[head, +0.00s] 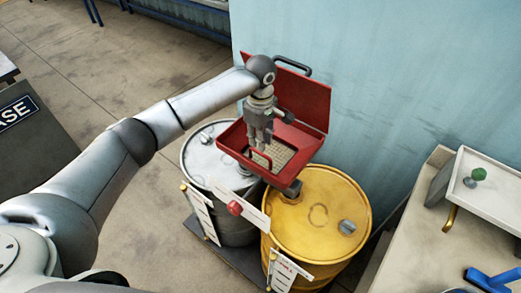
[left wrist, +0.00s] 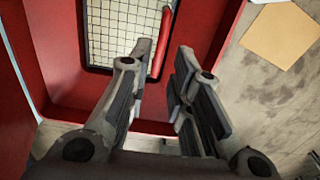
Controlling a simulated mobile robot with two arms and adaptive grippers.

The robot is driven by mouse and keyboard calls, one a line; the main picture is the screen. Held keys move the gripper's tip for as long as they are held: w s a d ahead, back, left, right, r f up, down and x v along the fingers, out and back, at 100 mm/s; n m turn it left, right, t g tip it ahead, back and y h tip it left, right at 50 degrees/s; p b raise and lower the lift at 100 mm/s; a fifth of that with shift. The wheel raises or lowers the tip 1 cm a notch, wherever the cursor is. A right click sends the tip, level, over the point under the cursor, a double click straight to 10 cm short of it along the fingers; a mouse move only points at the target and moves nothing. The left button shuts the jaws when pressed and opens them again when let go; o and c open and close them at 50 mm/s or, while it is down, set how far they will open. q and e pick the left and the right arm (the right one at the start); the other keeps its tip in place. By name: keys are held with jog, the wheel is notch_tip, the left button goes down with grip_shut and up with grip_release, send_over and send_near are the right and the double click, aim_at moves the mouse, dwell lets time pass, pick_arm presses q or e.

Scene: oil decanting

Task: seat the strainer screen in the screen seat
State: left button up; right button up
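The strainer screen (head: 279,153) is a pale mesh lying in the bottom of the open red box, which holds the screen seat. In the left wrist view the mesh (left wrist: 112,30) has a dark edge, and a red bar handle (left wrist: 162,42) rises at its right side. I cannot tell whether the screen lies flush; the seat's rim is not clearly distinguishable. My left gripper (head: 259,141) points down over the box, above the handle. In the left wrist view its fingers (left wrist: 157,62) are apart with nothing between their pads; the handle lies beyond the tips. My right gripper is out of view.
The red box (head: 313,146) has its lid raised behind. It sits over a grey drum (head: 205,157) and a yellow drum (head: 335,205). A bench with a white tray (head: 492,197) and a blue tool (head: 490,279) stands at right. A blue wall rises behind.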

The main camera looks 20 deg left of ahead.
pick_arm(q)
notch_tip(320, 180, up, 5)
jog(key=shift+b, duration=0.3)
dwell(0.4)
